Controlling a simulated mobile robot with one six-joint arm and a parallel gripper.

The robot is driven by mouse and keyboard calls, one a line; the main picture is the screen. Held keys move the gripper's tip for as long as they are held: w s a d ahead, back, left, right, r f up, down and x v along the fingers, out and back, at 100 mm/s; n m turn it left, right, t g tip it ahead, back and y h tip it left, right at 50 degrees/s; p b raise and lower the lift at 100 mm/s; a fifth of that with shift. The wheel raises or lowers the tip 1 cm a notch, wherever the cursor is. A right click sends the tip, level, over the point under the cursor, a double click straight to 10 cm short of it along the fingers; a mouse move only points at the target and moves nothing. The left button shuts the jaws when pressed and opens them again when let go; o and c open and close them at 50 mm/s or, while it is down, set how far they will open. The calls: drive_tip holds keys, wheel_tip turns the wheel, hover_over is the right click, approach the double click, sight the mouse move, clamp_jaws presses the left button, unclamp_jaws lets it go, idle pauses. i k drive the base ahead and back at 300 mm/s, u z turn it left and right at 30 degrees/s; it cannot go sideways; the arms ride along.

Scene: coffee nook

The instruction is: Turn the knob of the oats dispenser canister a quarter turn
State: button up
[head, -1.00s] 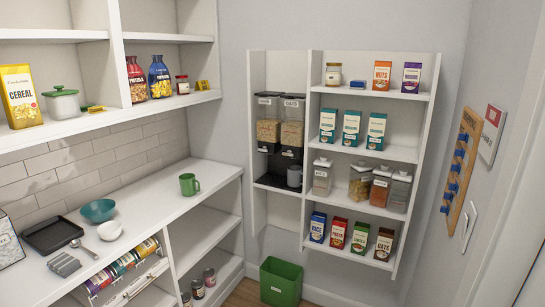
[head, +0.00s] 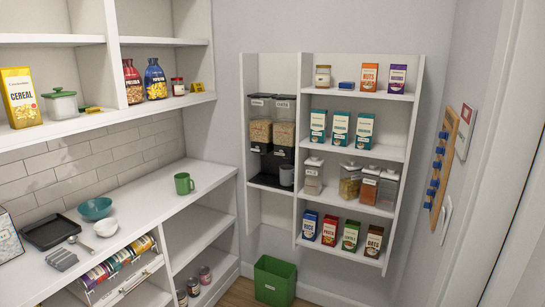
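A twin dry-food dispenser stands in the left column of the wall shelf. Its right canister (head: 284,131), labelled OATS, holds pale grain. Its left canister (head: 261,130) holds similar contents, and its label is too small to read surely. Both sit above dark dispenser bases. The knobs are too small and dark to make out, so the oats knob's angle cannot be told. A grey cup (head: 286,175) stands below the oats canister. My gripper is not in view.
A white counter (head: 150,212) at left holds a green mug (head: 184,184), a teal bowl (head: 95,208) and a dark tray (head: 48,232). A green bin (head: 275,281) stands below the wall shelf (head: 303,120). Boxes and jars fill the shelf's right columns.

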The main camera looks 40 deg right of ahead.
sight(282, 152)
drive_tip(key=z, duration=0.05)
drive_tip(key=i, duration=1)
drive_tip(key=u, duration=0.05)
